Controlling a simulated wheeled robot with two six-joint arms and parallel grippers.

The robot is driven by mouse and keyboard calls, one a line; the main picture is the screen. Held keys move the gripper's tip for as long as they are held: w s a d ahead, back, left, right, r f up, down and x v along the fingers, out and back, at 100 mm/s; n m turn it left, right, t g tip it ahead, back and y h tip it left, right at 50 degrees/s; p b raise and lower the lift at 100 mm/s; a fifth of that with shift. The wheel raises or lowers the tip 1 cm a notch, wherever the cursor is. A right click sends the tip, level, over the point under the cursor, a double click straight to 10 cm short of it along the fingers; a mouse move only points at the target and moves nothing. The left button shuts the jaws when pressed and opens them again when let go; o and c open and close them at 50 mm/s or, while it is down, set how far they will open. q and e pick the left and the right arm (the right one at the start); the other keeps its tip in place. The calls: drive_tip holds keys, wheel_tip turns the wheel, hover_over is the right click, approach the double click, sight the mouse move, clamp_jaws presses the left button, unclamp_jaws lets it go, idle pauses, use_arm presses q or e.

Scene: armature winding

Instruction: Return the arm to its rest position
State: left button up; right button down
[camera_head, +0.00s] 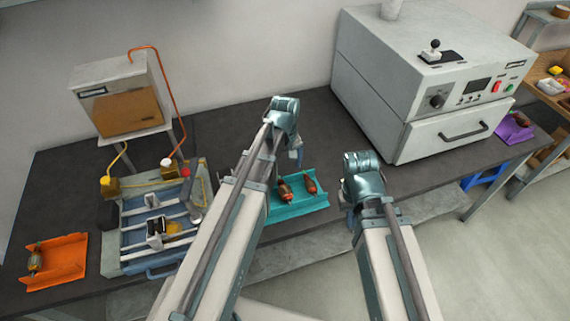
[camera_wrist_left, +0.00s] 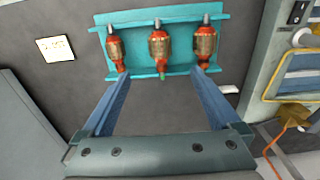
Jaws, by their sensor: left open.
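My left gripper (camera_head: 297,157) hangs above the back of the teal tray (camera_head: 312,205). The left wrist view shows the same gripper (camera_wrist_left: 161,72) open, with nothing between its two blue fingers. Beyond the fingertips lies the teal tray (camera_wrist_left: 134,17) with three red-brown armatures, among them a middle armature (camera_wrist_left: 159,42). In the head view, two armatures show, a left one (camera_head: 285,191) and a right one (camera_head: 310,183); my left arm hides the rest. My right gripper (camera_head: 347,203) is mostly hidden by its own arm at the table's front edge.
A winding fixture (camera_head: 130,235) stands left of my left arm, with an orange tray (camera_head: 62,262) holding another armature at far left. A wire-feed box (camera_head: 115,95) stands behind. A large grey oven (camera_head: 400,85) is at the back right. A purple tray (camera_head: 513,130) lies beyond it.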

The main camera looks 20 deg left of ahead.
idle(0.4)
use_arm(q)
drive_tip(key=s+d+f+m+b, duration=0.2)
drive_tip(key=s+d+m, duration=0.3)
drive_tip(key=s, duration=0.2)
drive_tip(key=s+d+f+m+y+b, duration=0.1)
drive_tip(key=s+d+f+m+b, duration=0.2)
drive_tip(key=s+d+m, duration=0.2)
drive_tip(key=shift+s+d+f+m, duration=0.2)
drive_tip(key=shift+s+d+m, duration=0.1)
drive_tip(key=shift+s, duration=0.85)
